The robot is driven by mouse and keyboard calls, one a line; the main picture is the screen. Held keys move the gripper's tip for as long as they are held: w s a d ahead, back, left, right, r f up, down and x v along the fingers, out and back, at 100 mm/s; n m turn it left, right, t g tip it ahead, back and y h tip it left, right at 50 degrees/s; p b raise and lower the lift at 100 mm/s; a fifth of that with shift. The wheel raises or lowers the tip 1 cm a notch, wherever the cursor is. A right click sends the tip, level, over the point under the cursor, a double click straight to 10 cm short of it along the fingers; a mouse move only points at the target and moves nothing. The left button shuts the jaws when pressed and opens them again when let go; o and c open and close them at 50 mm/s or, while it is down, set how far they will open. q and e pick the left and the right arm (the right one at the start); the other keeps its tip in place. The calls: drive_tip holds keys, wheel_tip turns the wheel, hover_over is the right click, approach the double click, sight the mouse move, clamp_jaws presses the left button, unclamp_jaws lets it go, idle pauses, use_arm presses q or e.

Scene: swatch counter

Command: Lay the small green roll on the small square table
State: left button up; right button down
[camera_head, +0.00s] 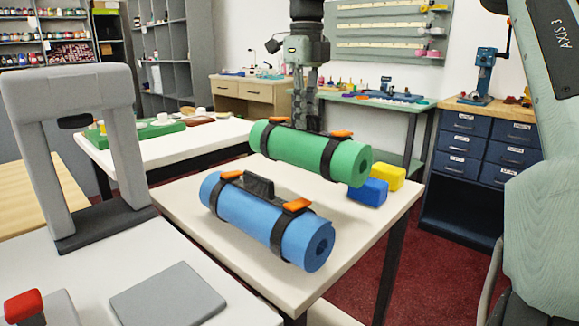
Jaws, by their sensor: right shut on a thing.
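The green roll (300,146), with two black straps and orange buckles, is at the far part of the small square white table (229,256). My right gripper (305,112) points down over it, shut at the middle of its top between the straps. I cannot tell whether the roll's underside touches the tabletop. A blue roll (238,210) with similar straps and a dark handle lies nearer on the same table. My left gripper is not in view.
A blue block (367,192) and a yellow block (387,177) sit just right of the green roll. A grey arch-shaped stand (126,160) rises at left. A longer white table (160,150) stands behind, and a navy drawer cabinet (470,150) at back right.

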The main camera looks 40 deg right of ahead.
sight(306, 132)
wheel_tip(306, 132, down, 4)
drive_tip(key=shift+s+r, duration=0.1)
drive_tip(key=shift+s, duration=0.05)
wheel_tip(306, 132, down, 4)
drive_tip(key=shift+r, duration=0.15)
drive_tip(key=c, duration=2)
unclamp_jaws()
drive_tip(key=shift+b, duration=0.3)
drive_tip(key=shift+c, duration=0.2)
drive_tip(key=o, duration=0.4)
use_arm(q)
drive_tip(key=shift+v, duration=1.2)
use_arm(e)
drive_tip(key=shift+o, duration=0.2)
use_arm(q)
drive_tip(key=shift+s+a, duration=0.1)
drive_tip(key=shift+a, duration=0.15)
